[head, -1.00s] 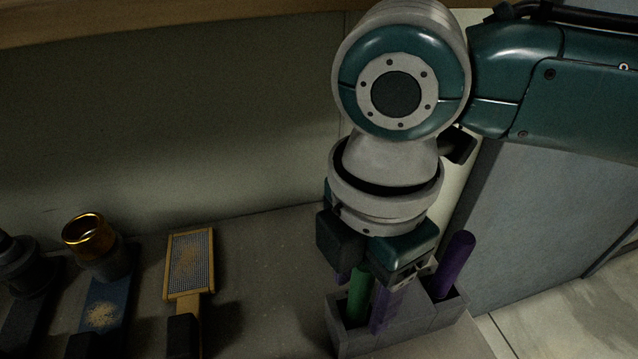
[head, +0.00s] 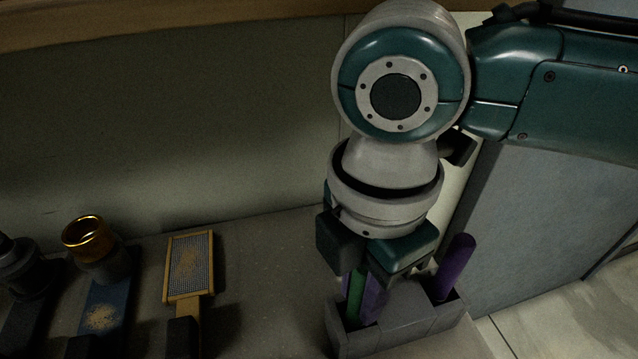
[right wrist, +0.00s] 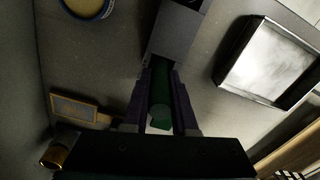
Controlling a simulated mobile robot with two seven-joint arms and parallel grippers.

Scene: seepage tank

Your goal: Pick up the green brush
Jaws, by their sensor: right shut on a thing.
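The green brush (head: 355,297) stands with its handle up in a grey block-shaped holder (head: 395,330). Its lower part is hidden inside the holder. My right gripper (head: 362,302) comes from above, with its purple fingers closed on both sides of the green handle. In the right wrist view the green brush (right wrist: 160,112) lies between the two fingers (right wrist: 161,95), and the holder (right wrist: 180,28) is beyond it. A purple handle (head: 457,262) stands at the right end of the holder, apart from the gripper. My left gripper is not in view.
A framed mesh screen (head: 190,265) with a handle lies to the left. Farther left are a gold-rimmed cup (head: 88,235) and a blue strip (head: 103,320) bearing grains. A pale tray (right wrist: 266,65) and a round tub (right wrist: 88,6) show in the right wrist view. A wall stands behind.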

